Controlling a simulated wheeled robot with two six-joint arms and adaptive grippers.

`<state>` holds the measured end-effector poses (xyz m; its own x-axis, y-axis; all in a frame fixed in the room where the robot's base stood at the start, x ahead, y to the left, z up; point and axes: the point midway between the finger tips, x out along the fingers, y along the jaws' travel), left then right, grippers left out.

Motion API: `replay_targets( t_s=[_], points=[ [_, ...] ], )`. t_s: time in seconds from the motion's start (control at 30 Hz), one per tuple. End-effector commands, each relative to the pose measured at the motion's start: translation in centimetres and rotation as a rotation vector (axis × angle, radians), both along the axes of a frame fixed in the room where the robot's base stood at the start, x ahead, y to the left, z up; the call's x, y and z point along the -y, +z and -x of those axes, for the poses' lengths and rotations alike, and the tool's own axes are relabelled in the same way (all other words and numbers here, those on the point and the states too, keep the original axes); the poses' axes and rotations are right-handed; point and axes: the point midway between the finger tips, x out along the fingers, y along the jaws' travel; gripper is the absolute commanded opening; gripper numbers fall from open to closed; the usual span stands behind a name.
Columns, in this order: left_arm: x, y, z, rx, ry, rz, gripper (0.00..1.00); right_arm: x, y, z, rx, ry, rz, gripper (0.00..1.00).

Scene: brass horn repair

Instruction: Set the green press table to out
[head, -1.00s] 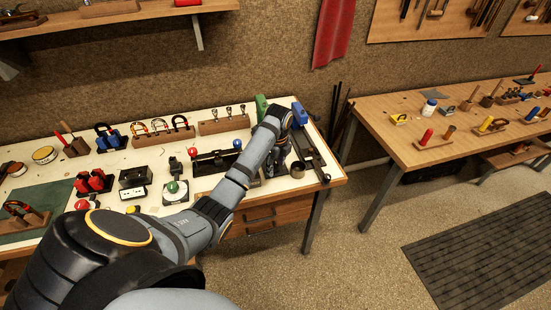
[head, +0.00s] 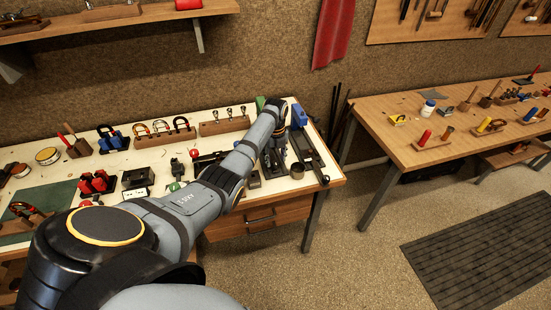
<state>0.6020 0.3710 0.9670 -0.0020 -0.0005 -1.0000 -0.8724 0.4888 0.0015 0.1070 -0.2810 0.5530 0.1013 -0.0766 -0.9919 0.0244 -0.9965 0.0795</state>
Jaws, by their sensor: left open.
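The green press (head: 260,102) stands at the back right of the left workbench. Only its green top shows beside my left wrist; my arm hides much of the rest, so I cannot read the position of its table. My left gripper (head: 277,153) points down over the dark press parts at the bench's right end. It is open, but its fingertips are hard to make out against the dark metal, and I cannot tell whether they touch anything. My right gripper is out of view.
A blue-topped press (head: 300,116) with a long dark bed stands close to the right of my gripper. A brown ring (head: 297,171) lies near the front edge. Several tools and a wooden rack (head: 223,126) crowd the bench to the left. The floor between the benches is clear.

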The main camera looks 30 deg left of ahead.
Motion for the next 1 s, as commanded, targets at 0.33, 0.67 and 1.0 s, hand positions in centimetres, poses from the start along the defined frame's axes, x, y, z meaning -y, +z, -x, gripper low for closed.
replay_targets(
  t_s=[0.33,0.67,1.0],
  points=[
    [0.0,-1.37,-0.02,0.001,0.0,0.0,0.49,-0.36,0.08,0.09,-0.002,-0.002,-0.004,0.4],
    [-0.01,-1.34,-0.02,0.001,0.001,0.0,0.13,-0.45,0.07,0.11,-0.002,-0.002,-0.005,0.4],
    [-0.01,-1.32,-0.02,0.001,0.001,0.0,0.0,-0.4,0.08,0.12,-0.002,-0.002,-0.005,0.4]
  ],
)
